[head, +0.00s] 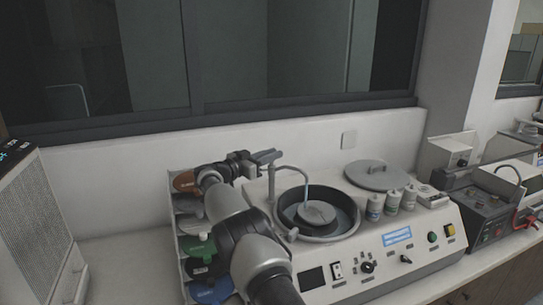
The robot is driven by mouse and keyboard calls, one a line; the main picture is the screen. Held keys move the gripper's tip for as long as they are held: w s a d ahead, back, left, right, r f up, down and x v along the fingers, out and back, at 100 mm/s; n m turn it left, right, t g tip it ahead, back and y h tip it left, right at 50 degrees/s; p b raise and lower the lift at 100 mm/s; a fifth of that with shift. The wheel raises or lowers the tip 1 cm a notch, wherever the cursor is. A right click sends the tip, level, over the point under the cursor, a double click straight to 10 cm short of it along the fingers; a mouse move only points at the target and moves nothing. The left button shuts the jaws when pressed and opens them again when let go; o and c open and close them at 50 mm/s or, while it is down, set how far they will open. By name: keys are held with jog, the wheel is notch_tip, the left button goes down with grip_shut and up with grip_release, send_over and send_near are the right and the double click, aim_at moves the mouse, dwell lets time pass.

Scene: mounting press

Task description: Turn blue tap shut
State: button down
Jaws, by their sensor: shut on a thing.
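My gripper (266,157) is at the back left of the mounting press (385,250), beside the top of a thin curved grey pipe (291,170). The pipe bends over the round dark basin and points down into it. My gripper is shut on the blue tap, beside that pipe. The tap is mostly hidden by the fingers and too small here for me to tell how far it is turned. My arm comes up from the bottom of the view and covers the left part of the press.
A rack (178,225) with coloured discs stands close left of my arm. A round grey lid (375,175) and several small bottles (393,200) are on the press at right. A window wall is behind. A dark device (485,205) stands farther right.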

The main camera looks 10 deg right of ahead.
jog(key=shift+r, duration=0.15)
jog(key=c, duration=1.9)
grip_release()
jog(key=shift+d, duration=0.1)
jog(key=shift+o, duration=0.2)
jog(key=b+v, duration=0.3)
jog(key=v, duration=1.4)
jog(key=shift+a, duration=0.25)
jog(key=shift+s, duration=0.1)
